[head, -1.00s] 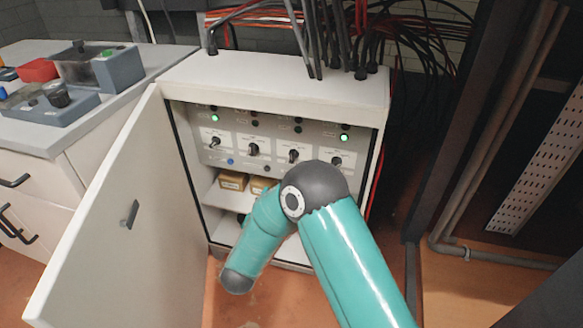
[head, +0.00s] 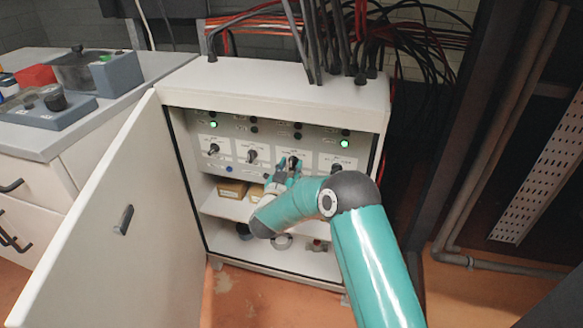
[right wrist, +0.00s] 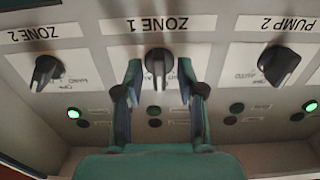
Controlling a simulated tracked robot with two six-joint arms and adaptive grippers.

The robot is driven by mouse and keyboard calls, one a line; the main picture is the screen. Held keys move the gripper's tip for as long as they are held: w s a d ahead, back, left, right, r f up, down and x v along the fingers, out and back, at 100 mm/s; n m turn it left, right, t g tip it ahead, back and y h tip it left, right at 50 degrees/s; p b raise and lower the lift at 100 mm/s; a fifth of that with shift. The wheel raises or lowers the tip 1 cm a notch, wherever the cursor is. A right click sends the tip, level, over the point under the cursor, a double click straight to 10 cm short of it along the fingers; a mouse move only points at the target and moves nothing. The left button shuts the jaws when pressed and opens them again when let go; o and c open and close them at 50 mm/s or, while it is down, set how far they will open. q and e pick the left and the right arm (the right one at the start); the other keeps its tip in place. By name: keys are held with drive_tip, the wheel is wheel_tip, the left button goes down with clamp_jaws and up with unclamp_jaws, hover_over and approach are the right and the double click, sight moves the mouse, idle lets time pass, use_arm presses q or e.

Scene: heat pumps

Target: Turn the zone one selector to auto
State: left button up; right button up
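The zone one selector (right wrist: 160,70) is a black knob on a white plate under the "ZONE 1" label in the right wrist view, which shows the panel upside down. Its pale pointer line is roughly upright, in line with the panel's vertical. In the head view it is the third knob from the left (head: 293,161). My right gripper (right wrist: 160,88) is open, one finger on each side of this knob, with visible gaps. In the head view my right gripper (head: 283,174) is at the panel, partly covering it. The position words beside the knob are mostly hidden. My left gripper is not in view.
The zone two selector (right wrist: 46,72) and pump two selector (right wrist: 280,65) flank it closely. The white cabinet's open door (head: 110,215) stands at the left. A shelf with small boxes (head: 232,188) is below the panel. Black cables (head: 315,40) enter the top.

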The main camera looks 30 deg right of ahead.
drive_tip(key=shift+w+d, duration=0.1)
clamp_jaws()
drive_tip(key=shift+r, duration=0.15)
drive_tip(key=shift+m+b, duration=0.8)
drive_tip(key=m+b, duration=0.3)
drive_tip(key=shift+f, duration=0.25)
drive_tip(key=m+b, duration=0.3)
drive_tip(key=shift+m, duration=0.3)
drive_tip(key=shift+r+m+b, duration=0.1)
drive_tip(key=shift+m+b, duration=0.3)
drive_tip(key=shift+b, duration=0.25)
